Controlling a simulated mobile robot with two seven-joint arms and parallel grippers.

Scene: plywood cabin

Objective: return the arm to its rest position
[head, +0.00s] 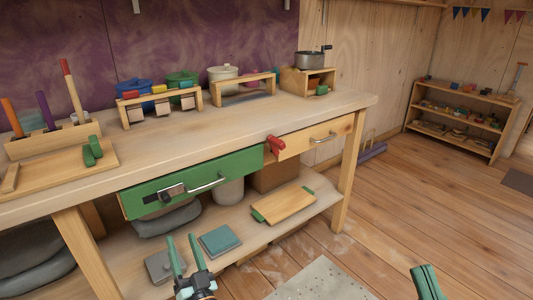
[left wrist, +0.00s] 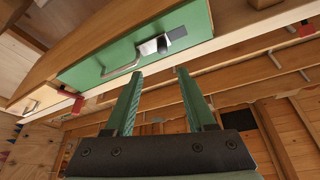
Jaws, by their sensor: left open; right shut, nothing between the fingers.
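My left gripper (head: 182,239) is low at the bottom of the head view, in front of the workbench's lower shelf. Its two green fingers are apart with nothing between them. In the left wrist view the open fingers (left wrist: 160,73) point up towards the green drawer (left wrist: 140,50) and do not touch it. My right gripper (head: 428,282) is at the bottom right of the head view, over the floor. Its fingers are together and hold nothing. Most of both arms is out of view.
The workbench (head: 225,128) has a green drawer (head: 190,182) with a handle and latch, and a wooden drawer (head: 318,135) beside a red clamp (head: 275,145). A teal box (head: 219,241) and a board (head: 283,205) lie on the lower shelf. Floor (head: 400,215) at right is clear.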

